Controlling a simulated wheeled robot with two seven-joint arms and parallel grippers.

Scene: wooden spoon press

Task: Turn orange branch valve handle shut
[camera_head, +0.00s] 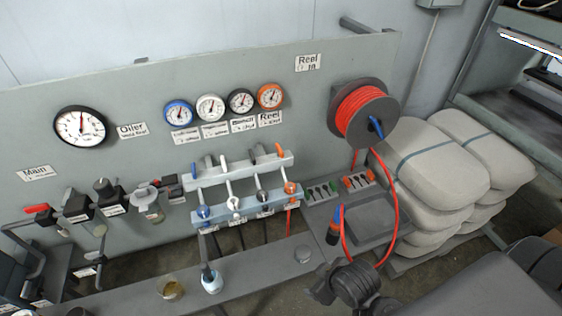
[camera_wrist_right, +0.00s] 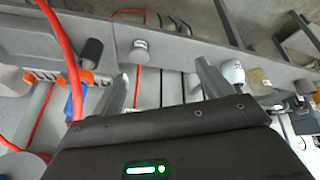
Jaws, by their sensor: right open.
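The orange branch valve handle (camera_head: 280,150) stands up at the right end of the valve manifold (camera_head: 240,170), beside the black, white and blue handles. Below it is an orange fitting (camera_head: 290,187) with a red hose hanging from it. My right gripper (camera_head: 325,290) is low in the head view, in front of and below the manifold, apart from the handle. In the right wrist view my right gripper (camera_wrist_right: 160,72) has its two fingers spread with nothing held between them. I cannot make out the orange handle clearly in that view. My left gripper is not in view.
A red hose reel (camera_head: 365,112) is on the panel at right; its red hose (camera_head: 392,185) loops down near my right gripper. A blue-and-orange nozzle (camera_head: 335,225) stands close by. A grey bench ledge (camera_head: 245,277) runs below the manifold. Pale sacks (camera_head: 430,165) are stacked at right.

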